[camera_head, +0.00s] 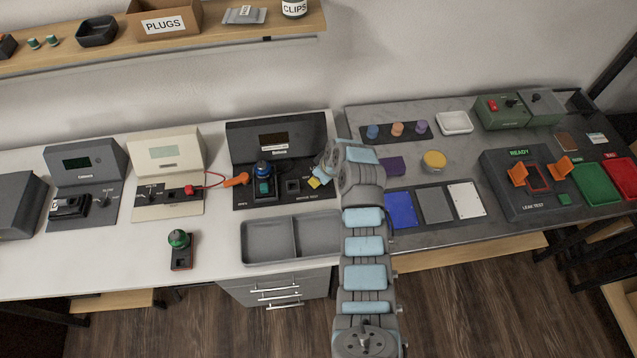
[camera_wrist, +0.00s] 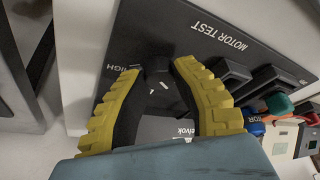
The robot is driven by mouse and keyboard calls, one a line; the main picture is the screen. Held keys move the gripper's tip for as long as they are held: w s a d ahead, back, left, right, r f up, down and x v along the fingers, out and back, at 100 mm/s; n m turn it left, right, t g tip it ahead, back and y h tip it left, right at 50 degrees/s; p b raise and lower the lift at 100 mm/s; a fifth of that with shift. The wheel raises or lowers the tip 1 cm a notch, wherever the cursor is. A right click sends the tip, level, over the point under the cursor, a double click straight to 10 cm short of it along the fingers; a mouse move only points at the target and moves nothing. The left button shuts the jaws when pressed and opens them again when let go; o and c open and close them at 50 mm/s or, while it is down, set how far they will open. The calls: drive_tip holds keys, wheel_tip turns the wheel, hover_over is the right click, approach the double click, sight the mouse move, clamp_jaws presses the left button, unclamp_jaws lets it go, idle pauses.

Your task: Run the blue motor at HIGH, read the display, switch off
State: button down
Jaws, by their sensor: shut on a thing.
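The motor test station (camera_head: 244,150) stands at the back of the white bench, with a dark front panel. The blue motor (camera_head: 263,168) sits upright in its socket, and part of it shows at the right of the wrist view (camera_wrist: 257,128). The station's display (camera_head: 273,139) is too small to read. My gripper (camera_head: 317,181) is at the panel's right end; its yellow fingers (camera_wrist: 160,75) are shut on a black knob (camera_wrist: 157,65) in the wrist view. A HIGH label (camera_wrist: 118,66) shows beside it. The knob's pointer setting cannot be told; the head view hides the knob.
An orange plug (camera_head: 236,180) is beside the motor, near a cream meter (camera_head: 164,151) with a red lead. A grey two-part tray (camera_head: 246,249) lies in front. A grey mat bench adjoins right.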

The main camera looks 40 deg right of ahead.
drive_tip(key=shift+f+n+b, duration=0.1)
drive_tip(key=shift+n+b, duration=0.4)
drive_tip(key=shift+b, duration=0.1)
drive_tip(key=c, duration=0.8)
unclamp_jaws()
drive_tip(key=shift+s, duration=0.15)
drive_tip(key=shift+s+d+r, duration=0.1)
drive_tip(key=shift+r, duration=0.45)
drive_tip(key=v, duration=1.1)
drive_tip(key=shift+d, duration=0.15)
